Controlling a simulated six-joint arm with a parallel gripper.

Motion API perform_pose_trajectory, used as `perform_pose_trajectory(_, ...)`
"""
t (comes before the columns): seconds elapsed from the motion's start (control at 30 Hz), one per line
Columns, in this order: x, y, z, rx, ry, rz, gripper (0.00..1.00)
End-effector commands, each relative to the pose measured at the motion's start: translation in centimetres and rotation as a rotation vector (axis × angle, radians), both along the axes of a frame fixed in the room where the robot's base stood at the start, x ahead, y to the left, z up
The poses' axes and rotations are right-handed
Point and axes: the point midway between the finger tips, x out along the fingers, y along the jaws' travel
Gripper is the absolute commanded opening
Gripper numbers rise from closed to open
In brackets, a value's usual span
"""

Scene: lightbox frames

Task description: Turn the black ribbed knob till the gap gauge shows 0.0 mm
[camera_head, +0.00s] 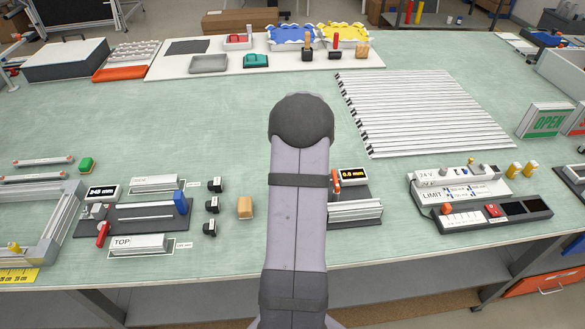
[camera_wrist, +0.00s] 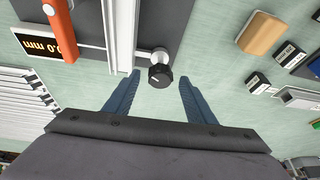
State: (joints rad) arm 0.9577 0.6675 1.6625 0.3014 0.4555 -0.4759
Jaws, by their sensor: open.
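The black ribbed knob (camera_wrist: 160,76) shows in the wrist view on the end of a metal shaft, with a pale mark on its face. My gripper (camera_wrist: 158,82) is open, its two blue fingers either side of the knob with clear space on both sides. The gap gauge (camera_head: 353,174) has a lit display in the head view that seems to read 0.8 mm, but its last digit is unclear. The display also shows upside down in the wrist view (camera_wrist: 43,47), partly behind an orange-red handle. My arm hides the knob and gripper in the head view.
The orange-red handle (camera_wrist: 60,28) stands beside the gauge. A tan block (camera_wrist: 261,34) and small black labelled blocks (camera_wrist: 289,54) lie to the right in the wrist view. White rails (camera_head: 425,115) lie beyond the gauge in the head view.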

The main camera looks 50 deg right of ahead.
Motion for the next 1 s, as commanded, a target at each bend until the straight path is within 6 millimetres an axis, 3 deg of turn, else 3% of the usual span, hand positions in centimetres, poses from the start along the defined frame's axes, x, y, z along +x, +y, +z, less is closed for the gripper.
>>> perform_pose_trajectory(0.63, -2.0, 1.4, 5.8, -0.002, -0.001, 0.0, 0.5)
perform_pose_trajectory(1.0, -2.3, 1.6, 6.7, 0.001, 0.001, -0.001, 0.5)
